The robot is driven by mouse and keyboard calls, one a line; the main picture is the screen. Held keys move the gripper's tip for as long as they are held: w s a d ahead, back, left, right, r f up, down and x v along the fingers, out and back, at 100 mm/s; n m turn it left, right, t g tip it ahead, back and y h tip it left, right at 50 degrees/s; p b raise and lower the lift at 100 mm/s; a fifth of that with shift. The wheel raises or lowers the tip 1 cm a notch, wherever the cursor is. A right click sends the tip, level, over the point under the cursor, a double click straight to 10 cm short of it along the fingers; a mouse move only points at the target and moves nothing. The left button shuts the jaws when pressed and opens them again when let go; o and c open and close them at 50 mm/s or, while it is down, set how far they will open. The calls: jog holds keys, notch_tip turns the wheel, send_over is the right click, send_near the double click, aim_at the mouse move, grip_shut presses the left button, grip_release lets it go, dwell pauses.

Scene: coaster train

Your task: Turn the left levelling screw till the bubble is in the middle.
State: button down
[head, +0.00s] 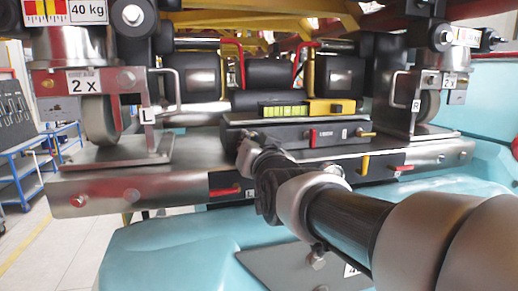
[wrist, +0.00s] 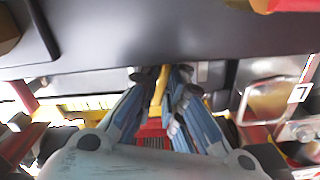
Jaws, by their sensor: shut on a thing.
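The spirit level (head: 331,107) lies on top of the dark block in the middle of the head view. Its yellow-green vial (head: 284,111) faces me, but the bubble is too small to place. My gripper (head: 246,146) is at the left part of the block, below the vial. In the wrist view, its blue-grey fingers (wrist: 160,88) are shut on a slim yellow handle, seemingly the left levelling screw (wrist: 158,88). My gripper hides this screw in the head view. A similar yellow handle (head: 367,134) sticks out at the block's right end.
A red handle (head: 313,138) sits on the block's front, right of my gripper. The steel beam (head: 140,190) runs below, with more red and yellow handles. Wheel brackets marked L (head: 147,115) and R (head: 416,104) flank the block. Turquoise bodywork (head: 180,250) lies below.

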jog(key=shift+n, duration=0.3)
dwell(0.4)
jog(key=c, duration=2)
grip_release()
jog(key=shift+o, duration=0.2)
jog(key=v, duration=1.2)
